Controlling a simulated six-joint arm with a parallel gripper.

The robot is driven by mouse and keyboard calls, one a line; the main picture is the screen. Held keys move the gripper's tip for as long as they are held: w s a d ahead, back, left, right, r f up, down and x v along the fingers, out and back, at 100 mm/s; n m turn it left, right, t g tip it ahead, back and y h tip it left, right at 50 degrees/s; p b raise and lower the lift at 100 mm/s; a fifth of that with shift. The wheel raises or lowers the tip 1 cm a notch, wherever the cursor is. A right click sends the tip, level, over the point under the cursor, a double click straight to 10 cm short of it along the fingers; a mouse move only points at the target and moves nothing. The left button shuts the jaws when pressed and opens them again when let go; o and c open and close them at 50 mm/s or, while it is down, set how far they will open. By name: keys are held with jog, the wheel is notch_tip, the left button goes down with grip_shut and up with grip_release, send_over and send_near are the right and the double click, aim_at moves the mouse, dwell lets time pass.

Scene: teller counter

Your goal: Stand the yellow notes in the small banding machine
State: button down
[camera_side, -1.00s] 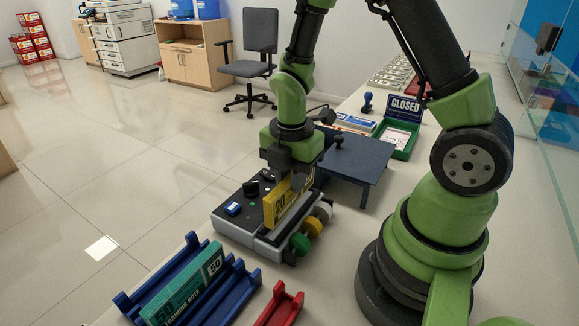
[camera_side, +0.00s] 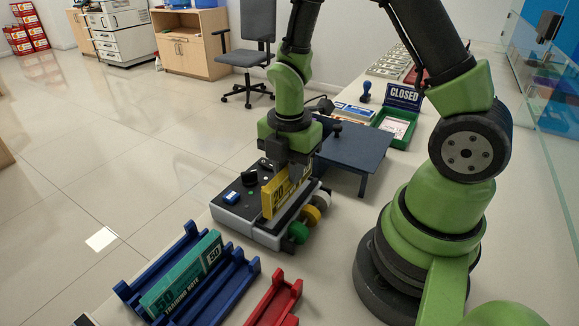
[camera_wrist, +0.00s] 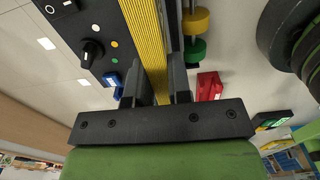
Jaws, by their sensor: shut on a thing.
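The yellow notes (camera_side: 281,190) are a stack marked 20, standing on edge at the slot of the small banding machine (camera_side: 238,208). My gripper (camera_side: 288,167) is above the machine and shut on the upper part of the notes. In the wrist view the notes (camera_wrist: 146,45) run upright between the two fingers of my gripper (camera_wrist: 152,88). The machine's dark panel (camera_wrist: 92,30) with knob and buttons lies to their left. Whether the lower edge of the notes touches the slot floor is hidden in the side view.
Green, yellow and white rolls (camera_side: 310,216) sit on the machine's right side. A blue rack (camera_side: 240,282) holding green notes (camera_side: 184,280) and a red holder (camera_side: 275,300) stand in front. A dark blue stand (camera_side: 355,150) is behind right, near a green tray (camera_side: 398,126).

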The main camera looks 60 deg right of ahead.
jog(key=shift+f, duration=0.15)
jog(key=shift+f, duration=0.95)
jog(key=c, duration=1)
grip_release()
jog(key=shift+o, duration=0.2)
jog(key=shift+r, duration=3.55)
